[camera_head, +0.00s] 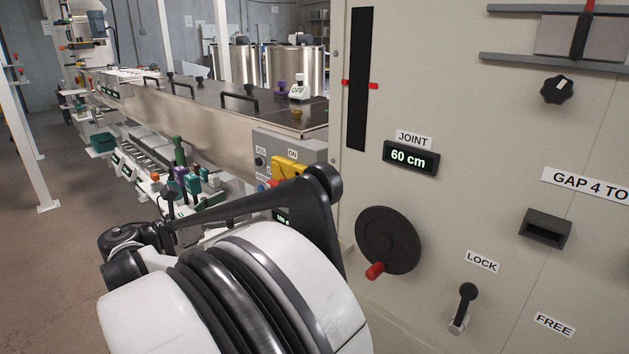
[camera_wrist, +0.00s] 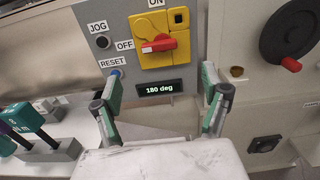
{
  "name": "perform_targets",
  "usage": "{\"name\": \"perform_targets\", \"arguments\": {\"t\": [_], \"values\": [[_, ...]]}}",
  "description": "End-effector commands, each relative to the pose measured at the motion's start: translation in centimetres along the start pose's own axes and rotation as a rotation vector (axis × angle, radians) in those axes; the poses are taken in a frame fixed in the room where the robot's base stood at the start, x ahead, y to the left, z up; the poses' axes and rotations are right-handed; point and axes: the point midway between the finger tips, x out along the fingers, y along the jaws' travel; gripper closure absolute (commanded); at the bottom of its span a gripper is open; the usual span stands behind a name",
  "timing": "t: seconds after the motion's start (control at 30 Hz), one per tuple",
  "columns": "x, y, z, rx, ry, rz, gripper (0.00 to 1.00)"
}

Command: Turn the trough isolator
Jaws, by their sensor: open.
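The trough isolator is a yellow plate (camera_wrist: 178,58) with a red rotary handle (camera_wrist: 158,44) on a grey panel. The handle lies about level, with its pale end towards the OFF label on the left; an ON label is above. A display (camera_wrist: 159,89) below reads "180 deg". My gripper (camera_wrist: 162,72) is open and empty in the wrist view, with one finger on each side, below the handle and apart from it. In the head view the yellow plate (camera_head: 290,168) shows partly behind my arm, and my gripper is hidden.
A JOG button (camera_wrist: 102,42) and a blue RESET button (camera_wrist: 116,74) sit left of the isolator. A black handwheel (camera_head: 388,240) with a red knob and a LOCK/FREE lever (camera_head: 464,306) are on the beige cabinet at right. Green-handled valves (camera_wrist: 30,125) stand at lower left.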

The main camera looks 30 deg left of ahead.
Motion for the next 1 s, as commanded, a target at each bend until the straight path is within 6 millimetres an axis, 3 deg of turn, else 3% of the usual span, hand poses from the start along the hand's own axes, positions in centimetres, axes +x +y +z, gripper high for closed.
{"name": "perform_targets", "arguments": {"t": [0.17,0.7,1.0], "values": [[0.3,0.3,0.0,0.003,-0.016,0.004,0.22],[9.8,0.2,0.0,0.002,-0.013,0.001,0.22],[12.9,0.3,0.1,0.002,-0.013,0.004,0.22]]}}
